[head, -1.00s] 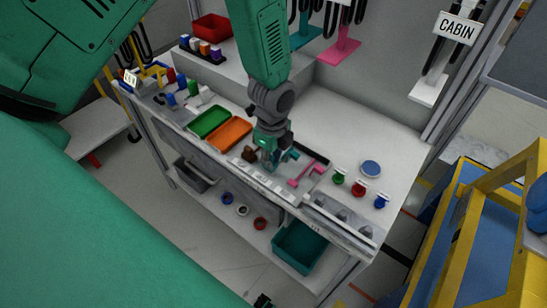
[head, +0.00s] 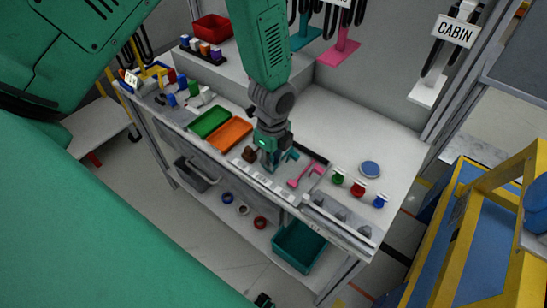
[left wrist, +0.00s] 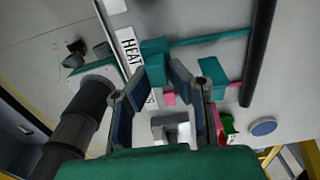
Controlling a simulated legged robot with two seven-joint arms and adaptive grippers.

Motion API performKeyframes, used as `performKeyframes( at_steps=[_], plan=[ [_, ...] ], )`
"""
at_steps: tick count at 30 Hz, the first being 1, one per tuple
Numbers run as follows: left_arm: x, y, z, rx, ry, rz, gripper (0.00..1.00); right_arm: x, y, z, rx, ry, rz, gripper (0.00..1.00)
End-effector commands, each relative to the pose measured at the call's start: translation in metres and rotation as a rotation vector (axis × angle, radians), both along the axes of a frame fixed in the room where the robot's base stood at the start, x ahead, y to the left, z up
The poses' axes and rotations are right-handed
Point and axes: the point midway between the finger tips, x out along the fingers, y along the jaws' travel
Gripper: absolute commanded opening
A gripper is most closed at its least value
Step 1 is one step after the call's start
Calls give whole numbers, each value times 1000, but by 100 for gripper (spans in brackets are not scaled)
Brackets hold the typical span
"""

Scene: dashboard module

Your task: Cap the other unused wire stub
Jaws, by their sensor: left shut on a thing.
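My left gripper (head: 269,164) is low over the labelled strip at the bench's front. In the left wrist view its fingers (left wrist: 160,72) close on a teal block (left wrist: 154,62), with a thin teal wire running off to the right. A second teal piece (left wrist: 214,76) sits just right of the fingers. A pink branched piece (head: 304,174) lies right of the gripper on the bench. I cannot pick out the bare wire stub or a cap. A dark and green part (head: 264,300) at the bottom edge looks like my right gripper; its jaws are unclear.
Green tray (head: 209,122) and orange tray (head: 229,135) are left of the gripper. Green, red and blue small pieces (head: 358,188) and a blue disc (head: 371,168) are at the right. A grey fixture (head: 338,218) lines the front right edge. The back middle of the bench (head: 340,115) is clear.

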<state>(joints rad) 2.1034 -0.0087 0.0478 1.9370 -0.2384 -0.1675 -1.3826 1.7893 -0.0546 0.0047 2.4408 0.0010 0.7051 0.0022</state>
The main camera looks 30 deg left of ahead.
Motion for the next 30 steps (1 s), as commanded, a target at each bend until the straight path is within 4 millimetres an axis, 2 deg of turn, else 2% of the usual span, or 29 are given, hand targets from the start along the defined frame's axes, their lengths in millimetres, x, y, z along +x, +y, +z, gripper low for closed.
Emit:
performKeyframes(
  at_steps=[30],
  plan=[
    [0, 0, -2, 0, 0, 0, 0, 0, 0, 3, 0, 0, 0, 40]
  ],
)
